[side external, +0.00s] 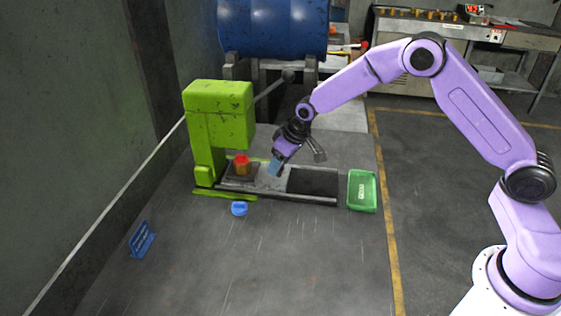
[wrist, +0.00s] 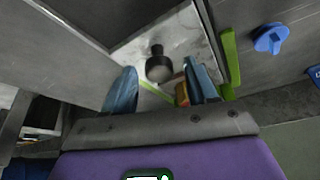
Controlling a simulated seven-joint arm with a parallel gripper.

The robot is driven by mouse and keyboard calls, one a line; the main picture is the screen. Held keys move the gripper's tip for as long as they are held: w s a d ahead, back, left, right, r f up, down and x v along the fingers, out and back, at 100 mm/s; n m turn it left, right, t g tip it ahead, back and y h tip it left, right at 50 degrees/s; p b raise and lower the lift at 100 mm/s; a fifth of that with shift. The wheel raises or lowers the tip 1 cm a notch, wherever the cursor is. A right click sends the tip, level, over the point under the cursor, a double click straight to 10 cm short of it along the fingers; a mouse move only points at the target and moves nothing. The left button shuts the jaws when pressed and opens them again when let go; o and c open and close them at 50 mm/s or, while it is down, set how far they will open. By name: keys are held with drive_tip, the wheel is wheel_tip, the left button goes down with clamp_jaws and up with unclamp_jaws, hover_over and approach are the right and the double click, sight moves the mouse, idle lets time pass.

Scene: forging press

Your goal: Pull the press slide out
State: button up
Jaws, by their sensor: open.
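The green press (side external: 217,105) stands at the left in the side view. Its slide (side external: 240,181) sits under the press head with an orange block with a red top (side external: 241,163) on it. A dark knob (wrist: 158,66) stands up from a grey plate in the wrist view, between the two blue fingers as seen. My gripper (side external: 274,169) is open and tilted down, low over the base between the block and the dark panel. It also shows in the wrist view (wrist: 161,82). Whether the fingers touch the knob is unclear. The knob is hidden in the side view.
A dark flat panel (side external: 313,181) lies right of my gripper, and a green tray (side external: 362,191) lies beyond it. A small blue object (side external: 239,209) sits in front of the press. A blue sign (side external: 142,239) stands front left.

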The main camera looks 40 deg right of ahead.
clamp_jaws()
drive_tip(key=s+d, duration=0.9)
idle(0.4)
unclamp_jaws()
drive_tip(key=v, duration=1.7)
drive_tip(key=shift+s+a+r, duration=0.1)
drive_tip(key=shift+s+a, duration=0.05)
drive_tip(key=shift+s, duration=0.05)
